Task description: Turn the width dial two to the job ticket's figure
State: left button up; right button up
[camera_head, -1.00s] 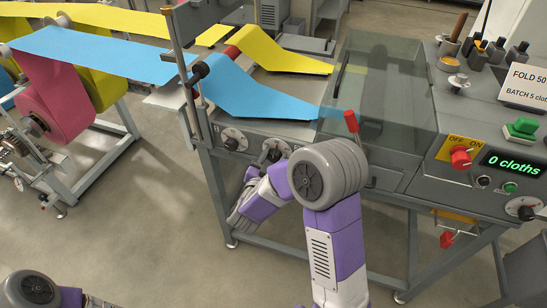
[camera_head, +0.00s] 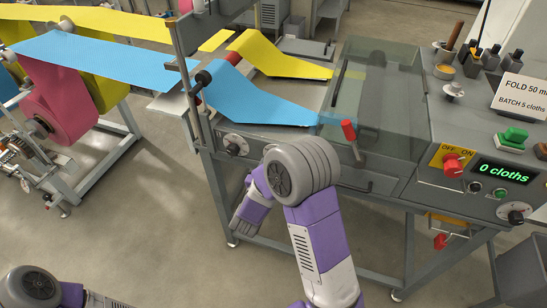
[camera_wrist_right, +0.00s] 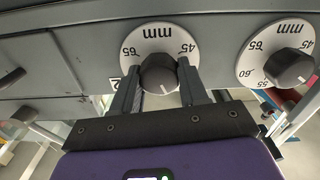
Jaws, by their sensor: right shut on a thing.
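Width dial two (camera_wrist_right: 143,45) is a white disc with a dark grey knob (camera_wrist_right: 159,73), upside down in the right wrist view. Its 65, 45 and "mm" show; the lower figures are hidden. The knob's white mark points downward in that view. My right gripper (camera_wrist_right: 158,88) has its fingers on both sides of the knob and is shut on it. In the head view my right arm covers this dial and gripper. The job ticket (camera_head: 520,92) reads "FOLD 50 mm" and "BATCH 5 cloths". My left gripper is out of view.
Another width dial (camera_wrist_right: 283,52) sits beside dial two; it also shows in the head view (camera_head: 234,146). A red-handled lever (camera_head: 348,131) stands by the clear cover (camera_head: 378,95). Blue cloth (camera_head: 245,92) runs in above.

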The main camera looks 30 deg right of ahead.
jog(key=n+p, duration=0.2)
jog(key=n, duration=0.1)
jog(key=n+p, duration=0.1)
jog(key=p, duration=0.1)
jog(key=shift+w+r+n, duration=0.1)
jog(key=shift+r+n, duration=0.2)
jog(key=shift+f+n+p, duration=0.1)
jog(key=shift+n+p, duration=1.1)
jog(key=shift+n, duration=0.2)
jog(key=shift+w, duration=0.1)
jog(key=o, duration=0.9)
jog(key=shift+a, duration=0.1)
jog(key=shift+c, duration=0.2)
jog(key=shift+o, duration=0.8)
jog(key=shift+f, duration=0.15)
jog(key=v, duration=0.7)
jog(key=shift+s+a+p, duration=0.2)
jog(key=shift+s+p, duration=0.05)
jog(key=shift+p, duration=0.1)
